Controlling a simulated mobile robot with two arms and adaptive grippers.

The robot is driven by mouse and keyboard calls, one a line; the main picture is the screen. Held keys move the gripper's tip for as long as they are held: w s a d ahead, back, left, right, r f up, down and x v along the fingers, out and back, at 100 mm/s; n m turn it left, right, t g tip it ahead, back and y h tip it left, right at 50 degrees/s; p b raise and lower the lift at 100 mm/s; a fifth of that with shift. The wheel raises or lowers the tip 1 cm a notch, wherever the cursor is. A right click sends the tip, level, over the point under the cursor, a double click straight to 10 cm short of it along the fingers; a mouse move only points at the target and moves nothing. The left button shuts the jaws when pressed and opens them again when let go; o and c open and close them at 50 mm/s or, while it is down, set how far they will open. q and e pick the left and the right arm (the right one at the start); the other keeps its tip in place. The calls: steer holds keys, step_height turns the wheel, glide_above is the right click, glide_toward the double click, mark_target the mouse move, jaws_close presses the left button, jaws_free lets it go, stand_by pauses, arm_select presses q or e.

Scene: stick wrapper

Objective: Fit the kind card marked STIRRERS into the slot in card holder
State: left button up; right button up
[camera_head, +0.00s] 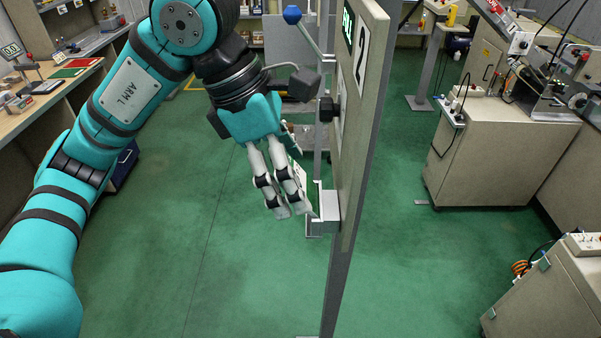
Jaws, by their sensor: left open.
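My left gripper (290,212) hangs in the middle of the view with its pale fingers pointing down, open. A small grey-white bracket (330,207), which looks like the card holder, is fixed to the left side of the upright panel. It is just right of my left fingertips; I cannot tell whether they touch. A pale flat piece with a dark edge (299,175) shows behind and beside the fingers. It may be the card, but no marking can be read and the fingers partly hide it. The holder's slot is not clear. My right gripper is not in view.
The tall grey panel (357,120) marked 2 stands right of my left gripper. A blue-knobbed lever (292,15) is above. A workbench (35,108) with items is at left, and grey machine cabinets (500,160) are at right. The green floor between is mostly clear.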

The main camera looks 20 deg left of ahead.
arm_select(q)
steer(key=shift+f, duration=0.2)
steer(key=c, duration=1.3)
steer(key=shift+r, duration=0.2)
